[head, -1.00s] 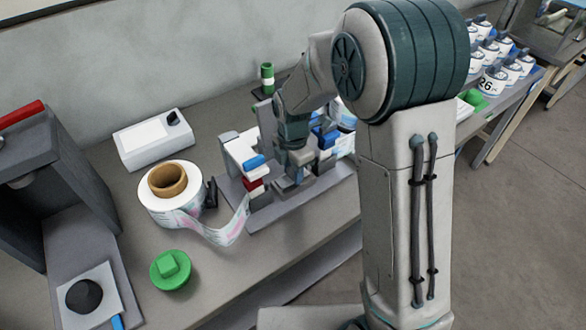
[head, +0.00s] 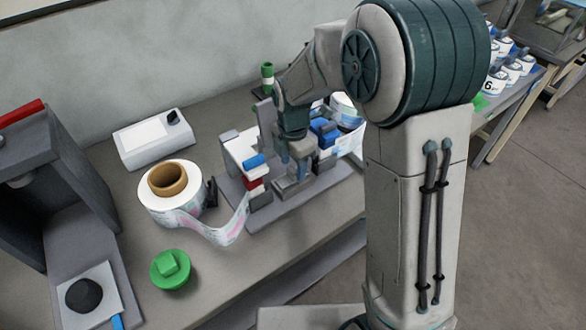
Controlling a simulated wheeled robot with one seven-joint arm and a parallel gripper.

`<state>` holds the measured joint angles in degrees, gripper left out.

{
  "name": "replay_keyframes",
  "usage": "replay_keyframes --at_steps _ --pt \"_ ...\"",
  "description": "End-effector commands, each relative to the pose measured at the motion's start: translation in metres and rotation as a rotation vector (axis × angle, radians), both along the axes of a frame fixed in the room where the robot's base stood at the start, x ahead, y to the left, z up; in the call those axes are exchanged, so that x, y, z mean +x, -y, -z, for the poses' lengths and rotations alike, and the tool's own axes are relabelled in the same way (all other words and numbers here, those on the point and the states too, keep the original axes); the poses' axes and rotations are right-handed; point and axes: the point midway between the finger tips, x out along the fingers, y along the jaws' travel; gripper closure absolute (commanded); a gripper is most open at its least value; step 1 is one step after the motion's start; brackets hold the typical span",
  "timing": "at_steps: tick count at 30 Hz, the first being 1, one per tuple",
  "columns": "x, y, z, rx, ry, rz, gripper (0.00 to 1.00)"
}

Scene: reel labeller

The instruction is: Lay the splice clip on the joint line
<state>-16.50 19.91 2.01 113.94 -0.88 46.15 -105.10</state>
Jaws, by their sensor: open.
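My gripper (head: 297,166) points down over the middle of the grey splicing fixture (head: 262,215), and it is open. The arm and the fixture's own parts hide much of the space under the fingers. I cannot make out a separate splice clip or the joint line at this size. The label roll (head: 170,208) stands left of the fixture, with its printed strip (head: 225,232) curling towards the fixture's left end. A blue and a red block (head: 252,183) are at that left end. More blue parts (head: 324,132) are right of the gripper.
A green knobbed disc (head: 171,270) lies on the bench front. A white box with a screen (head: 153,138) stands behind the roll. A dark grey machine (head: 50,170) fills the left.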

Motion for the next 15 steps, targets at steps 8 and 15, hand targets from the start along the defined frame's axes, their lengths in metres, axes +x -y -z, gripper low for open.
replay_keyframes --at_steps 8,15 --pt "0.001 0.000 -0.062 0.002 0.006 0.001 0.48" --pt "0.000 0.000 -0.091 0.000 0.001 0.001 0.48"
